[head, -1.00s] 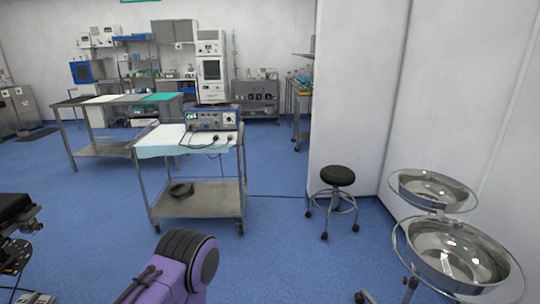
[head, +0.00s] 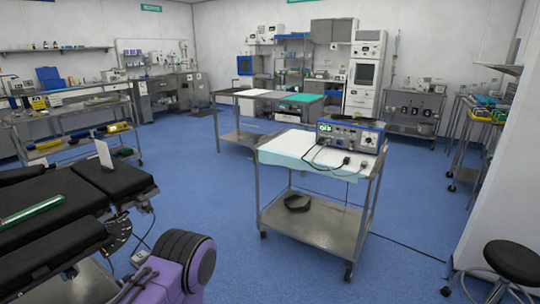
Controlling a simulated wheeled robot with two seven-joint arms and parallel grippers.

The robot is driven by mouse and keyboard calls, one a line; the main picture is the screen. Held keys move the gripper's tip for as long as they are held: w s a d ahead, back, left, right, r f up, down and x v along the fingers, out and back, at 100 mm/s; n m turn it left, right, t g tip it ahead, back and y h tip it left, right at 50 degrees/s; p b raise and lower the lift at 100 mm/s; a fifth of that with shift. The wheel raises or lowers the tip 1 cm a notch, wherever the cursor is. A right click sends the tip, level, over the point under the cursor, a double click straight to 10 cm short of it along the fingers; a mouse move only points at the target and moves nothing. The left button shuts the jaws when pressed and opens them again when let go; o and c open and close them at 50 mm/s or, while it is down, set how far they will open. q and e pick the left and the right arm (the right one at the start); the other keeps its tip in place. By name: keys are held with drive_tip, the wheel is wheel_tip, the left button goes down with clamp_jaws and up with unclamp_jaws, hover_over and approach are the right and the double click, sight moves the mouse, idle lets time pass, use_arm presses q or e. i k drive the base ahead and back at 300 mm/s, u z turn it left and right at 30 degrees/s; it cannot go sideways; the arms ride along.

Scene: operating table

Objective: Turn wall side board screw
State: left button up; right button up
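I cannot make out a wall side board or its screw in the head view. Part of my own purple arm (head: 172,268) shows at the bottom. Neither of my grippers is in view.
A steel cart (head: 310,230) with a blue-framed device (head: 350,136) stands right of centre. The black operating table (head: 60,222) is at the left. A black stool (head: 513,262) is at lower right, beside a white wall (head: 505,190). Blue floor (head: 205,180) is clear between table and cart.

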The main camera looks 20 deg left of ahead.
sight(71, 274)
drive_tip(key=u, duration=1.2)
drive_tip(key=i, duration=1.1)
drive_tip(key=u, duration=0.8)
